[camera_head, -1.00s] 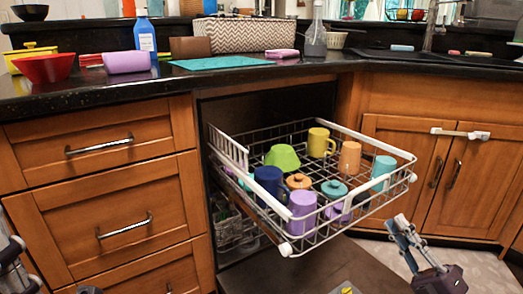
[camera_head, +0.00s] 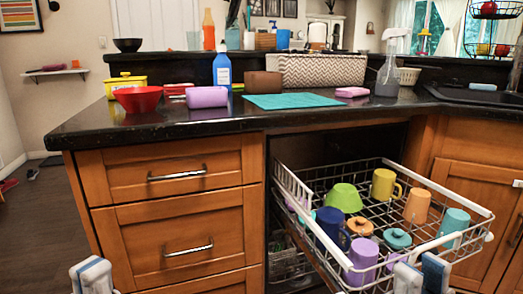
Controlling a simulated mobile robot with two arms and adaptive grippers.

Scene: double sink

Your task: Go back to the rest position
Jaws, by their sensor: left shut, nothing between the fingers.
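My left gripper (camera_head: 92,275) is at the bottom left edge in front of the drawer cabinet, shut with nothing in it. My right gripper (camera_head: 421,274) is at the bottom right, fingertips up and apart, with nothing seen between them. It overlaps the front side of the dishwasher rack in the picture; I cannot tell whether they touch. The lower parts of both grippers are cut off by the frame.
The pulled-out rack (camera_head: 467,236) holds several cups, a green bowl (camera_head: 343,198) and lidded pots. The counter (camera_head: 170,132) carries a red bowl (camera_head: 138,98), a blue bottle (camera_head: 222,70) and a teal mat (camera_head: 292,101). Open floor (camera_head: 35,220) lies at the left.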

